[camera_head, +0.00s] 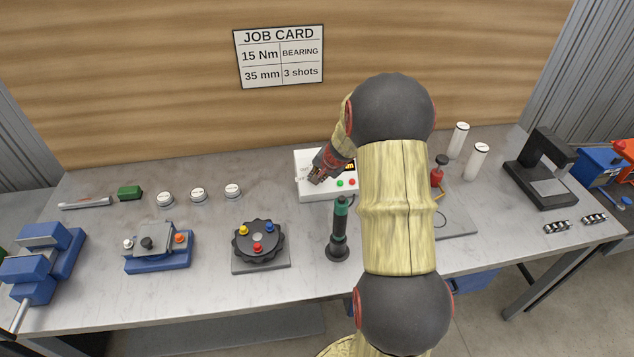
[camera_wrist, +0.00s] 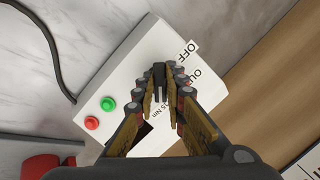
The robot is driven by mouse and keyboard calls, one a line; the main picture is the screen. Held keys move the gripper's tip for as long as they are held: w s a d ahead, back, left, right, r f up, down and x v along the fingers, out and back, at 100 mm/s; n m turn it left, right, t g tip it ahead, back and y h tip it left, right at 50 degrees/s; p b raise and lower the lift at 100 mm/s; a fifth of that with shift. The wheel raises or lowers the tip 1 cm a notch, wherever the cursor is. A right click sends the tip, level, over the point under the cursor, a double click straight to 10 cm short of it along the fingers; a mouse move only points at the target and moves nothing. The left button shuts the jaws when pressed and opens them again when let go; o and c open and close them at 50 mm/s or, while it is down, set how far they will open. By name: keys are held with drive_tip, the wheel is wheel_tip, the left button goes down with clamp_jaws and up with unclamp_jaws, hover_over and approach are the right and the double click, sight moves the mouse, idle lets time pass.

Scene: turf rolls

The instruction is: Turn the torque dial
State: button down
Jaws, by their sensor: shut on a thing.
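The white control box (camera_head: 306,160) stands at the back middle of the bench, with green and red buttons on its face. My gripper (camera_head: 316,177) reaches down to the box's left part. In the wrist view my gripper (camera_wrist: 160,92) is shut on a dark knob, the torque dial (camera_wrist: 159,72), between its fingertips. Printed labels, including "OFF" and "15 Nm", show around it. The dial's pointer direction cannot be told. In the head view the dial is hidden by the fingers, and my wrist covers part of the box's dark display.
A green-and-black driver (camera_head: 339,232) stands upright in front of the box. A black round fixture (camera_head: 258,243) sits to the left. A red-handled tool (camera_head: 437,176) and white cylinders (camera_head: 459,140) stand to the right. The job card (camera_head: 279,56) reads 15 Nm, BEARING, 35 mm, 3 shots.

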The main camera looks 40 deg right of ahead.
idle(0.3)
drive_tip(key=c, duration=1.9)
unclamp_jaws()
drive_tip(key=shift+o, duration=0.3)
drive_tip(key=v, duration=1.2)
drive_tip(key=shift+s, duration=0.1)
